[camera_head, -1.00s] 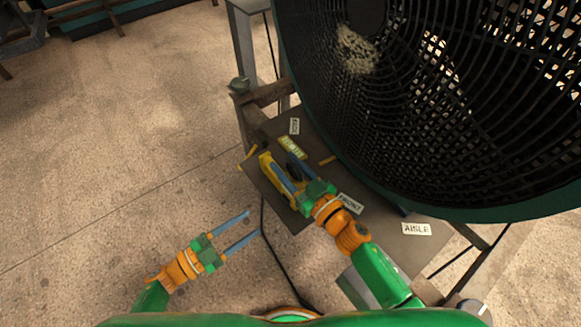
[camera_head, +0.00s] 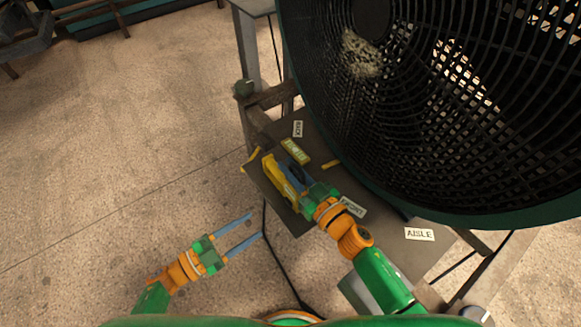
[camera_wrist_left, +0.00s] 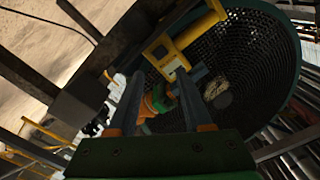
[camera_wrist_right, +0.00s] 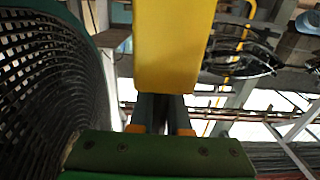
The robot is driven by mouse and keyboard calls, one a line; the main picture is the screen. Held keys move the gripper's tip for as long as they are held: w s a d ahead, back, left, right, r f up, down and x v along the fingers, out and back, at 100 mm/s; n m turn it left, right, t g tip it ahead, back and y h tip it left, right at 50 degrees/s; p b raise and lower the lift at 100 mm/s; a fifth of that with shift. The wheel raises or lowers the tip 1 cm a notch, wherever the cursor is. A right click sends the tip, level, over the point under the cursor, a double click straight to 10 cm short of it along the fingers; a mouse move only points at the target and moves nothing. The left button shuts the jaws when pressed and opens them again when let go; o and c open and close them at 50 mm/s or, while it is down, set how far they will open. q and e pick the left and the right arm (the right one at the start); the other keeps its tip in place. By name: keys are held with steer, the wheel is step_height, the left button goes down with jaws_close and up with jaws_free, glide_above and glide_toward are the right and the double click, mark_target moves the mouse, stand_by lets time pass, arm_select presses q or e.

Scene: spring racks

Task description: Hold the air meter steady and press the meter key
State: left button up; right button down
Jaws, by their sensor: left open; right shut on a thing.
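The yellow air meter (camera_head: 272,172) is over the dark board in front of the fan in the head view. My right gripper (camera_head: 292,182) is shut on it. In the right wrist view the meter (camera_wrist_right: 172,45) is a plain yellow block beyond the fingers. My left gripper (camera_head: 256,227) is open and empty over the floor, lower left of the meter and apart from it. In the left wrist view the meter (camera_wrist_left: 180,42) shows ahead, with a pale window in a yellow frame. I cannot make out the meter key.
A large black fan (camera_head: 420,110) in a green ring fills the upper right. The dark board (camera_head: 400,226) carries a yellow-green label (camera_head: 296,150) and white BACK (camera_head: 298,129), FRONT (camera_head: 352,207) and AISLE (camera_head: 419,234) labels. A cable (camera_head: 285,262) hangs beside my left gripper. The floor at left is clear.

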mark_target(288, 202)
arm_select(q)
steer(key=shift+c, duration=0.2)
stand_by(0.4)
jaws_close()
stand_by(1.5)
steer(key=w+d+n+y, duration=0.1)
steer(key=d+n+y, duration=0.1)
steer(key=n+y, duration=0.1)
steer(key=w+d+n+t+y, duration=0.1)
steer(key=w+d+n+y, duration=0.1)
steer(key=d+n+y, duration=0.1)
steer(key=w+d+r+n+y, duration=0.1)
steer(key=d+n+y, duration=0.1)
steer(key=n+y, duration=0.3)
steer(key=shift+w+d+n, duration=0.15)
steer(key=shift+n, duration=0.25)
stand_by(1.8)
